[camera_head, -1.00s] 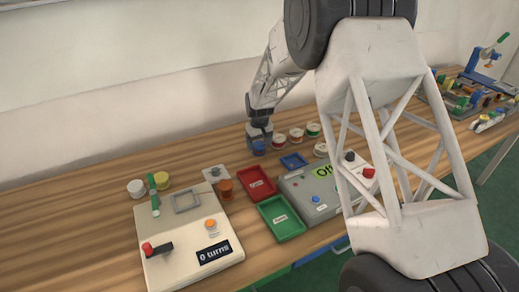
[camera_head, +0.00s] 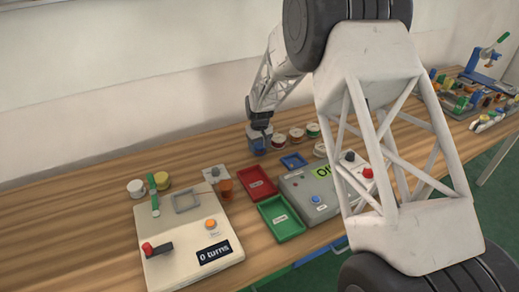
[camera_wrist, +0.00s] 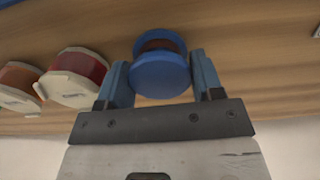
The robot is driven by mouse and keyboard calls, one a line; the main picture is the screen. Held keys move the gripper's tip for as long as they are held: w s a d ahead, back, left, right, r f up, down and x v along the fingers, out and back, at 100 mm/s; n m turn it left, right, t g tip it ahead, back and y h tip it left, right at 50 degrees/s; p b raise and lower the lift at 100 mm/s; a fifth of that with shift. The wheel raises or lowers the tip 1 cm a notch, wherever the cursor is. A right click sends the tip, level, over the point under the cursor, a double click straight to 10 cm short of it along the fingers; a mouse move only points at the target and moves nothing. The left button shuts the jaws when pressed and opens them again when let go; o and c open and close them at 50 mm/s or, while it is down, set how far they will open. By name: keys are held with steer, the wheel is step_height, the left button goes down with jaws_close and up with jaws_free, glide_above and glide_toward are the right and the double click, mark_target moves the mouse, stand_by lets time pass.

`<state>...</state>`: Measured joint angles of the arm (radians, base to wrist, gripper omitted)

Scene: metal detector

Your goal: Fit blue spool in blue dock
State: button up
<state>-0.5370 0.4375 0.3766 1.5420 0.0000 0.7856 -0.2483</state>
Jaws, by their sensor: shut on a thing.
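My gripper (camera_wrist: 162,82) is shut on the blue spool (camera_wrist: 161,76), with one finger on either side of its blue flanges. A brown winding shows between the flanges. In the head view the gripper (camera_head: 259,146) is low at the back of the wooden table, and its fingers mostly hide the spool. I cannot tell whether the spool touches the table. A small blue square tray-like piece (camera_head: 293,161), which looks like the blue dock, lies to the right and nearer the front, apart from the gripper.
Red (camera_wrist: 80,77) and orange-brown (camera_wrist: 18,85) spools stand close beside the gripper. A red tray (camera_head: 257,183), a green tray (camera_head: 282,219) and a grey control box (camera_head: 318,197) lie in front. A cream winding machine (camera_head: 188,240) stands at left.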

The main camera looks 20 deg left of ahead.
mark_target(260, 144)
steer(key=shift+r, duration=0.1)
steer(key=shift+r, duration=2.1)
steer(key=shift+d, duration=0.1)
steer(key=s+d+r, duration=0.1)
steer(key=d+r, duration=0.1)
steer(key=d, duration=1.3)
steer(key=shift+s+r, duration=0.15)
steer(key=shift+s, duration=0.25)
steer(key=shift+f, duration=0.2)
steer(key=shift+f, duration=2.25)
steer(key=shift+f, duration=0.95)
